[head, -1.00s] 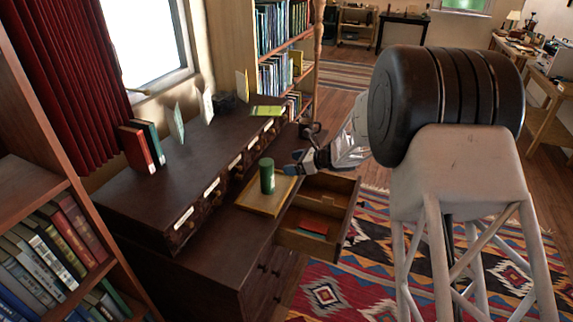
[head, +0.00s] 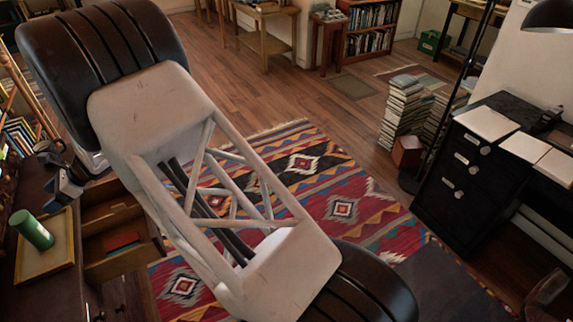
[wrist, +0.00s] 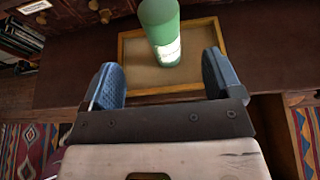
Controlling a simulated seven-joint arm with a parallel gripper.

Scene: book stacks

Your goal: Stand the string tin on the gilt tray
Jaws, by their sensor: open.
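The string tin, a green cylinder (head: 32,230), stands upright inside the rim of the gilt tray (head: 46,272). The tray is a shallow gold-framed rectangle on the dark desk top. In the wrist view the tin (wrist: 158,28) is at the top centre, with its foot on the tray's brown floor (wrist: 140,78) and a pale patch on its side. My gripper (head: 58,196) is just beside the tin. In the wrist view its two blue fingers (wrist: 160,78) are spread apart with nothing between them, and the tin is beyond the fingertips, clear of both.
An open wooden drawer (head: 118,235) with a red item (head: 121,241) inside juts out beside the tray. A patterned rug (head: 300,165) covers the floor. Stacked books (head: 403,110) and a black drawer cabinet (head: 465,180) stand at the right.

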